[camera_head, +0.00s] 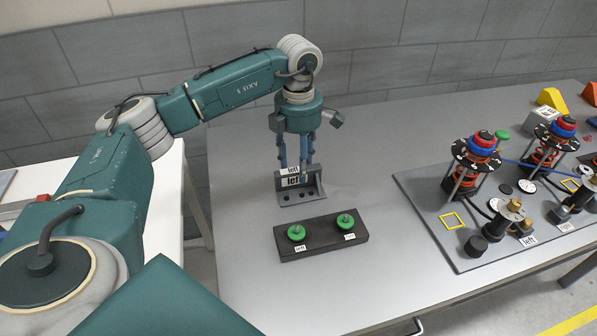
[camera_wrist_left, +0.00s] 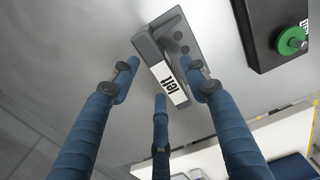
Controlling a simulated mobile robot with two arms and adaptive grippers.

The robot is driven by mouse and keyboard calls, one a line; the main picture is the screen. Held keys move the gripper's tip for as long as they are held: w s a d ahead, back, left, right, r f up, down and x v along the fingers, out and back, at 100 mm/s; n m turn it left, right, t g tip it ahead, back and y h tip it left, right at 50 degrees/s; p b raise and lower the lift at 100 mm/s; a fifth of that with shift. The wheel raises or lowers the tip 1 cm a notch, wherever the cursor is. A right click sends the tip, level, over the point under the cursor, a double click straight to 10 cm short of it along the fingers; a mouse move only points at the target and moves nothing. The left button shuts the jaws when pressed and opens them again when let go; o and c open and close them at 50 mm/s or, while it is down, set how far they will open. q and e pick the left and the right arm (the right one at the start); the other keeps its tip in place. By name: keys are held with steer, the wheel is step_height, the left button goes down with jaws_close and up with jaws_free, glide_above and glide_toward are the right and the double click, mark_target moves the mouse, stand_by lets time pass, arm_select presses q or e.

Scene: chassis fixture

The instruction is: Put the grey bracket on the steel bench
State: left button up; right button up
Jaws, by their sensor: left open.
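The grey bracket (camera_head: 299,195) stands on the steel bench (camera_head: 240,245), near the back left, with its upright plate labelled "left". It also shows in the left wrist view (camera_wrist_left: 180,36), with dark holes in its base. My left gripper (camera_head: 296,166) points down at the bracket from behind and above. Its blue fingers are spread; in the left wrist view (camera_wrist_left: 160,78) two tips are either side of the labelled plate and a third is below it. I cannot tell whether any finger touches it. My right gripper is not in view.
A dark block (camera_head: 322,240) with two green knobs lies just in front of the bracket. A grey fixture board (camera_head: 433,222) with red-and-blue-topped posts fills the right side. A white table (camera_head: 165,205) stands at left.

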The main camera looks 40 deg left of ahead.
arm_select(q)
step_height(320, 180, up, 9)
steer(key=b, duration=0.1)
stand_by(0.7)
